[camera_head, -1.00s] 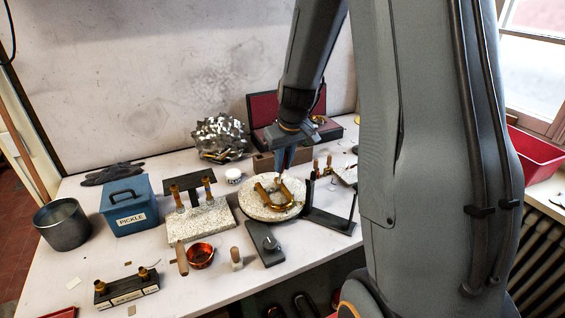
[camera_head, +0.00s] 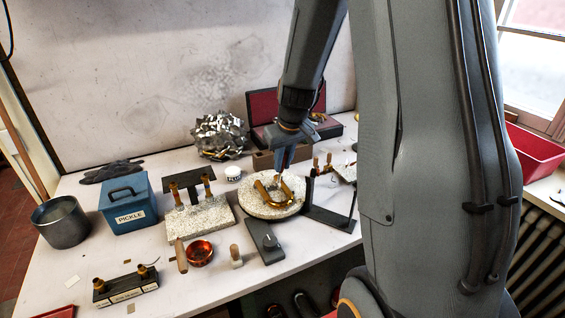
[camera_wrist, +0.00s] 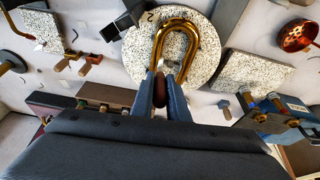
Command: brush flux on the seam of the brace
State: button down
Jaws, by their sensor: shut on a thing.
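A U-shaped brass tube (camera_head: 276,191) lies on a round speckled board (camera_head: 253,208). In the wrist view the brass bend (camera_wrist: 174,24) curves away from me on the same board (camera_wrist: 206,65). My gripper (camera_head: 281,168) is above the tube's far side. In the wrist view my gripper (camera_wrist: 163,82) is shut on a slim brown handle (camera_wrist: 159,98), which looks like the brush. Its tip points at the open side of the U, close to the brass. I cannot tell whether the tip touches. The brace's seam is too small to make out.
A speckled slab (camera_head: 200,222), a copper bowl (camera_head: 200,251) and a blue pickle box (camera_head: 128,203) lie left. A red-lined case (camera_head: 262,112) stands behind.

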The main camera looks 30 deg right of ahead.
dwell(0.4)
jog(key=shift+r+p, duration=3.35)
jog(key=shift+r, duration=1.2)
